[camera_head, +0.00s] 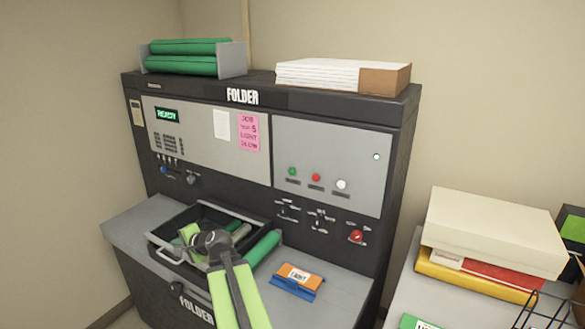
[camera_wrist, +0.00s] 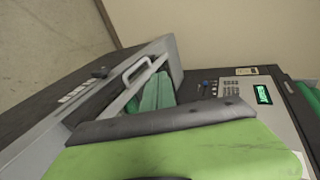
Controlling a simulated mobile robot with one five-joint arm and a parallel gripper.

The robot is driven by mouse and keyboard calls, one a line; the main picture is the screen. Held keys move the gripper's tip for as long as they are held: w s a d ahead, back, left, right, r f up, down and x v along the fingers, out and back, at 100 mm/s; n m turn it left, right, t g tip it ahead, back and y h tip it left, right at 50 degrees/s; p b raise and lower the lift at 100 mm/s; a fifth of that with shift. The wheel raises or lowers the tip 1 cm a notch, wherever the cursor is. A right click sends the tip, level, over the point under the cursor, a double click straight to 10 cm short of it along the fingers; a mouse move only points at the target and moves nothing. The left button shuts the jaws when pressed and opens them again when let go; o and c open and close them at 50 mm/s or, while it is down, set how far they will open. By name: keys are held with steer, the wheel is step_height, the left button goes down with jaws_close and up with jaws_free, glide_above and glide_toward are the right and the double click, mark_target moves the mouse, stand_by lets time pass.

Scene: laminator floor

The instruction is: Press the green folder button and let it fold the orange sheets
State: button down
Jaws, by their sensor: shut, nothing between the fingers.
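The folder machine (camera_head: 243,97) stands against the wall, and its display (camera_head: 167,115) reads READY. Its green button (camera_head: 292,171) is at the left of a row on the grey right-hand panel, beside a red button (camera_head: 316,177) and a white one (camera_head: 341,184). An orange item with a white label (camera_head: 298,273) sits in a blue holder on the machine's ledge; I cannot tell whether it is the orange sheets. My gripper (camera_head: 190,234) is shut and empty over the open drawer, below and left of the green button and apart from it. Its jaw fills the lower wrist view (camera_wrist: 165,125).
The open drawer (camera_head: 165,258) holds green rolls. A red knob (camera_head: 356,236) and small switches sit below the button panel. Green rolls (camera_head: 185,66) and a white paper stack (camera_head: 318,74) lie on top. A side table at right carries boxes (camera_head: 490,230) and a wire rack.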

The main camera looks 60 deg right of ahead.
mark_target(292, 172)
steer(key=s+d+r+m+h+p, duration=0.1)
steer(key=s+d+r+m+h, duration=0.2)
steer(key=d, duration=0.6)
steer(key=s+d+r+m+h+p, duration=0.1)
steer(key=s+d+r+m+h, duration=0.3)
steer(key=s+d+m, duration=0.3)
steer(key=s+d+r+m+h, duration=0.4)
steer(key=s+d, duration=0.5)
steer(key=d, duration=0.3)
steer(key=shift+d+r+m+p, duration=0.2)
steer(key=shift+r+m+p, duration=0.2)
steer(key=shift+r+m, duration=0.4)
steer(key=shift+f, duration=0.15)
steer(key=d, duration=0.8)
steer(key=shift+d, duration=0.35)
steer(key=shift+d, duration=0.1)
steer(key=shift+d, duration=0.35)
